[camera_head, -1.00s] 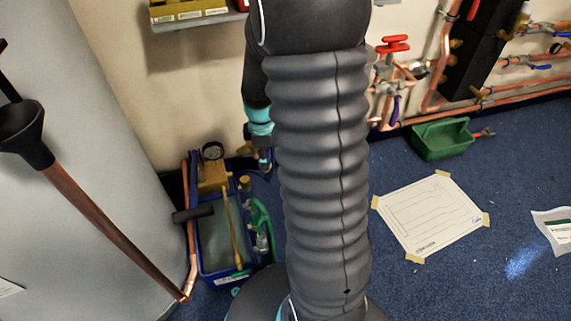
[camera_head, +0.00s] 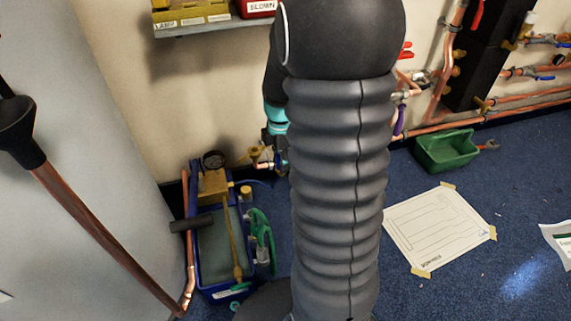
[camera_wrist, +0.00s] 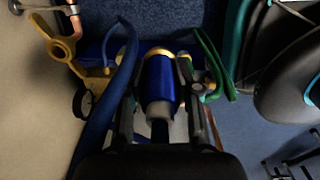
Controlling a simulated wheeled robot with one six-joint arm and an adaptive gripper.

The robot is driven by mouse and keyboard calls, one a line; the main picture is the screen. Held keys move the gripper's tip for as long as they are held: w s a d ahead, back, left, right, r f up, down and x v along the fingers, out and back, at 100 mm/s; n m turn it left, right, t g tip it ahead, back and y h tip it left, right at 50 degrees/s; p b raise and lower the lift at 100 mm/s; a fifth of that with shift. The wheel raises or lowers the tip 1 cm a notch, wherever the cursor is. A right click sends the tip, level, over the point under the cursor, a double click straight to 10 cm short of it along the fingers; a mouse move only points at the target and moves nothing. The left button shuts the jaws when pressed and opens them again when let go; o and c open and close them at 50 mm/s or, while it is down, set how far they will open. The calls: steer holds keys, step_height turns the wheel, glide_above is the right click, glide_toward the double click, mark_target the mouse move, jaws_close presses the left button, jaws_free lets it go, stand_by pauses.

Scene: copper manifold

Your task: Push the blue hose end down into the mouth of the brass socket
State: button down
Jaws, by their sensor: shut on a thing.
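My gripper (camera_wrist: 160,90) is shut on the blue hose end (camera_wrist: 159,78), a short blue cylinder with a pale lower part, held between its two fingers. A brass ring (camera_wrist: 160,53) shows at the cylinder's far end; I cannot tell whether it belongs to the hose or is the socket's mouth. A blue hose (camera_wrist: 123,60) arcs past the left finger. A brass fitting (camera_wrist: 60,45) on copper pipe stands near the wall, apart from my fingers. In the head view my gripper (camera_head: 270,150) is partly hidden behind my arm, beside a brass fitting (camera_head: 255,152).
A green bin (camera_head: 447,150) and taped sheet (camera_head: 440,228) lie right. A shelf (camera_head: 210,27) is above. Copper pipes line the wall.

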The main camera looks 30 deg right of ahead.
steer(key=w+f+p, duration=0.1)
steer(key=w+f, duration=0.1)
steer(key=w, duration=0.7)
steer(key=w+f+p, duration=0.1)
steer(key=w+f, duration=0.1)
steer(key=w, duration=0.8)
steer(key=shift+d, duration=0.35)
stand_by(0.7)
steer(key=shift+f, duration=0.3)
stand_by(0.3)
steer(key=shift+f+b, duration=0.5)
steer(key=shift+f, duration=0.65)
steer(key=shift+f, duration=0.75)
stand_by(0.6)
steer(key=c, duration=0.7)
jaws_free()
steer(key=shift+c, duration=0.2)
